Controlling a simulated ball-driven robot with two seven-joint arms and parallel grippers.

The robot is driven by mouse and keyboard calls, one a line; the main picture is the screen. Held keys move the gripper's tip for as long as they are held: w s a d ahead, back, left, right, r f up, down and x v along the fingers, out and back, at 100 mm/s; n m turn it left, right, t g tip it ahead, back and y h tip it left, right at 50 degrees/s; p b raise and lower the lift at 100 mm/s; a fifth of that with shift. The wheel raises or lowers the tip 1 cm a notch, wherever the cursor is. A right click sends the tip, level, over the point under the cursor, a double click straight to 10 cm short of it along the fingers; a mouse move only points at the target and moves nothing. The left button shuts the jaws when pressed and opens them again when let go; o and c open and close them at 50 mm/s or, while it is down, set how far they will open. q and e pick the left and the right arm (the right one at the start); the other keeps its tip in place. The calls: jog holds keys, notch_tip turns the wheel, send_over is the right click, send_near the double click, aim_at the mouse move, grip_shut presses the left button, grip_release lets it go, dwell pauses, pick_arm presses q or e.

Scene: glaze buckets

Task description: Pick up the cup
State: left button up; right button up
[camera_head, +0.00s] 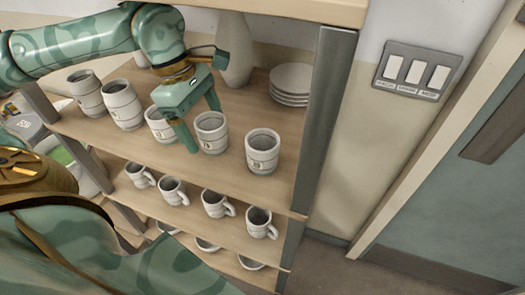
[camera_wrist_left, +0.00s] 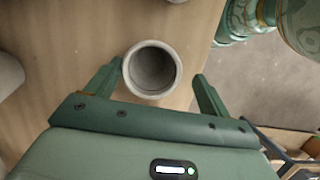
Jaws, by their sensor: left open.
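A whitish ribbed cup (camera_head: 211,134) with a dark mark on its side stands upright on the top shelf (camera_head: 225,172). My left gripper (camera_head: 203,128) is open at this cup, with one finger on its near left side and the other behind it. In the left wrist view the round mouth of the cup (camera_wrist_left: 151,70) lies between the two spread fingers (camera_wrist_left: 158,72), with a gap on the right; contact on the left is unclear. Other similar cups stand in the row, one to the right (camera_head: 262,151) and several to the left (camera_head: 122,104). My right gripper is not in view.
A pale vase (camera_head: 235,50) and a stack of plates (camera_head: 290,82) stand behind on the top shelf. A grey upright post (camera_head: 325,120) bounds the shelf on the right. Handled mugs (camera_head: 215,203) fill the shelf below.

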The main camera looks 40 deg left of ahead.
aim_at(247, 140)
pick_arm(q)
jog(key=d, duration=0.3)
jog(key=w+d, duration=0.1)
jog(key=d, duration=0.1)
jog(key=w+d+p, duration=0.1)
jog(key=d, duration=0.2)
jog(key=shift+w+d, duration=0.1)
jog(key=shift+d, duration=0.25)
jog(key=d, duration=0.2)
jog(key=shift+w+d+r, duration=0.1)
jog(key=shift+w+d, duration=0.2)
jog(key=x, duration=0.2)
jog(key=shift+w+d+f, duration=0.1)
jog(key=shift+d+f, duration=0.15)
jog(key=shift+d, duration=0.1)
jog(key=shift+f, duration=0.35)
jog(key=c, duration=1.2)
